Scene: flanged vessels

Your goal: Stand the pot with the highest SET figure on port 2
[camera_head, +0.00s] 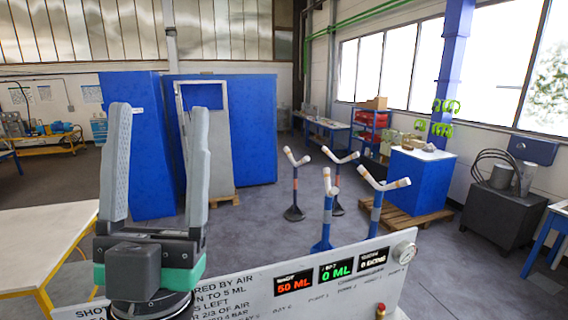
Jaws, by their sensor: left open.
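My left gripper (159,103) is raised in front of the camera at the left, its two grey fingers pointing up and spread wide apart with nothing between them. Behind its base is a white panel (245,301) with printed text, partly hidden by the gripper. The panel has a red display (294,283) reading 50 ML, a green display (336,271) reading 0 ML, and a third display (373,259) too small to read surely. Small labels below seem to name ports and bays; their numbers are unclear. No pot or SET figure is in view. My right gripper is not in view.
A round gauge (403,252) sits on the panel's right end. A pale table with a yellow frame (45,245) stands at the left. Several Y-topped stands (327,215) rise behind the panel. Blue cabinets (255,130) stand farther back. Grey floor (445,265) lies open at the right.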

